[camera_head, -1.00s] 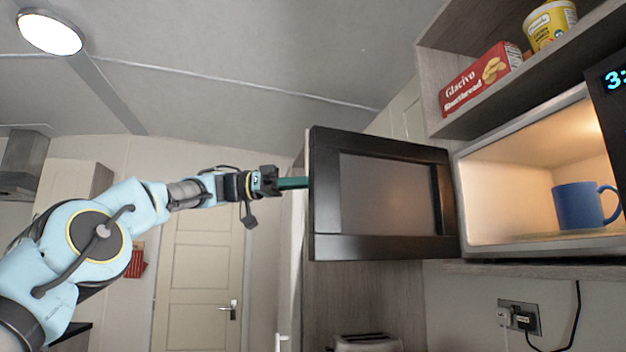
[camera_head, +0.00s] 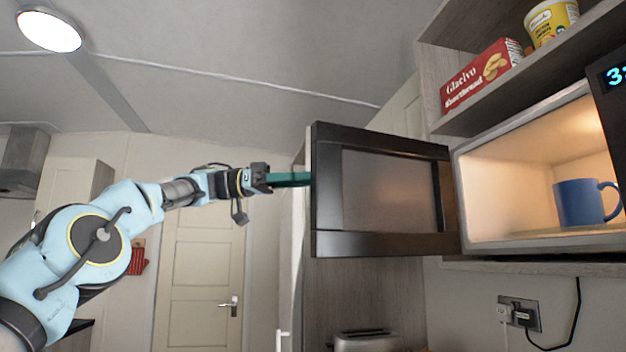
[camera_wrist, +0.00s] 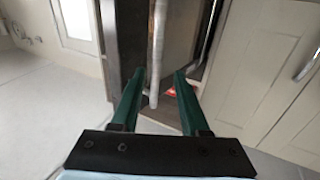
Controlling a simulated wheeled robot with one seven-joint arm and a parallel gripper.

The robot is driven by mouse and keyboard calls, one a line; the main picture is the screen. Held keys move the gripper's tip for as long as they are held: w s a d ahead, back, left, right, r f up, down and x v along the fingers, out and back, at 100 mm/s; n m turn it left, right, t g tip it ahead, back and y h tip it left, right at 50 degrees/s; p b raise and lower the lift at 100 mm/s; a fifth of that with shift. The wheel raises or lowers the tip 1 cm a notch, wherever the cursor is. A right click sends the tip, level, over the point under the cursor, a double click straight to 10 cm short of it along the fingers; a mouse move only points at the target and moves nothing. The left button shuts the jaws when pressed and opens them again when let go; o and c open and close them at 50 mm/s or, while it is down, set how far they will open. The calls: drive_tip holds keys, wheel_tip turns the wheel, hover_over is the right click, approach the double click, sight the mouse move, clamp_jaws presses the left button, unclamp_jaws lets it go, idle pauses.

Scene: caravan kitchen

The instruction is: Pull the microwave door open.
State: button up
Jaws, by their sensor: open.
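The microwave door (camera_head: 390,200) stands wide open, swung out to the left of the lit microwave cavity (camera_head: 510,180). Its dark frame and window face the head camera. My gripper (camera_head: 300,179) is at the door's free left edge, with its green fingers reaching to that edge and their tips partly hidden by the door. In the wrist view my gripper (camera_wrist: 158,88) has its two green fingers spread apart. A pale vertical bar, probably the door's handle or edge (camera_wrist: 157,50), shows between them; I cannot tell if they touch it.
A blue mug (camera_head: 580,203) stands inside the microwave. A red shortbread box (camera_head: 480,80) and a yellow tub (camera_head: 552,22) are on the shelf above. A toaster (camera_head: 366,341) and a wall socket (camera_head: 519,313) are below. A cream room door (camera_head: 200,260) is behind my arm.

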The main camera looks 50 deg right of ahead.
drive_tip(key=p+v, duration=0.2)
drive_tip(key=v, duration=0.6)
drive_tip(key=shift+w, duration=0.25)
